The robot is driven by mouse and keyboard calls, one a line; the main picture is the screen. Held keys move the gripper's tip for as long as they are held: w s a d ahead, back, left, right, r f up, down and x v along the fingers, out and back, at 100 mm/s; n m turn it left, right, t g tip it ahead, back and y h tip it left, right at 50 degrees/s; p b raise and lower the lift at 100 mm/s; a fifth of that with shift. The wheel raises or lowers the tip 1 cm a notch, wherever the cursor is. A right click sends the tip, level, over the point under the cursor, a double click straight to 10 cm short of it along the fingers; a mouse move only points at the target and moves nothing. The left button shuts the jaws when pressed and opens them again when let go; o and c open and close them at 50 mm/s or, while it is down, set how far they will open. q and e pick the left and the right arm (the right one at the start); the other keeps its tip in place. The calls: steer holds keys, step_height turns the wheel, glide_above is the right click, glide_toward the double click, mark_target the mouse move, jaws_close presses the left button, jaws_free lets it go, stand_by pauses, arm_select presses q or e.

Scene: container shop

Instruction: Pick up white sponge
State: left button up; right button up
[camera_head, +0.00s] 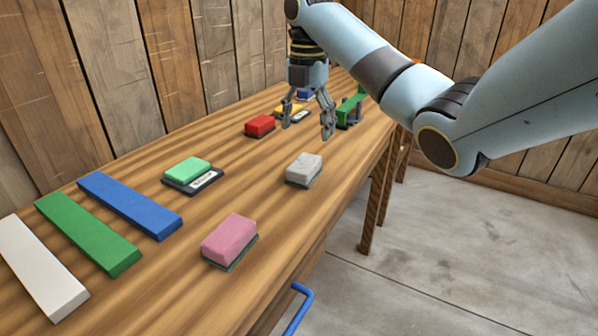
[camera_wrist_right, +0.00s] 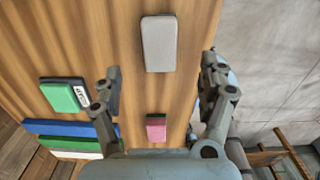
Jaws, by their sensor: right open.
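The white sponge (camera_head: 304,168) has a dark green underside and lies flat on the wooden table, near its right edge in the head view. In the right wrist view the white sponge (camera_wrist_right: 159,43) is at the top, just beyond the fingertips and between their lines. My right gripper (camera_head: 307,118) is open and empty, pointing down above the table, behind the white sponge in the head view. Its two fingers frame the bare wood in the right wrist view (camera_wrist_right: 160,75). My left gripper is not in view.
A pink sponge (camera_head: 229,240) lies nearer on the table (camera_head: 150,270). A green sponge (camera_head: 187,169) sits on a dark labelled base. White, green and blue bars (camera_head: 130,203) lie at left. A red sponge (camera_head: 260,125) is near the gripper. A wooden wall borders the table.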

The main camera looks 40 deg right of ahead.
mark_target(305, 162)
step_height(305, 162, down, 4)
steer(key=b, duration=0.3)
steer(key=shift+f, duration=0.15)
steer(key=shift+a+f+b, duration=0.1)
steer(key=shift+f+b, duration=0.2)
steer(key=shift+f, duration=0.1)
steer(key=f, duration=0.2)
steer(key=f+b, duration=0.1)
steer(key=shift+s+a+f, duration=0.15)
steer(key=shift+a+f, duration=0.1)
steer(key=shift+f, duration=0.4)
steer(key=shift+r, duration=0.1)
steer(key=shift+c, duration=0.9)
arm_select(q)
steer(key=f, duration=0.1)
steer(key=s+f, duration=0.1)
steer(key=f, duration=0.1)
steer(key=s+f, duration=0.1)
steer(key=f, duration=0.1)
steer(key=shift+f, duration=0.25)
arm_select(e)
steer(key=c, duration=1)
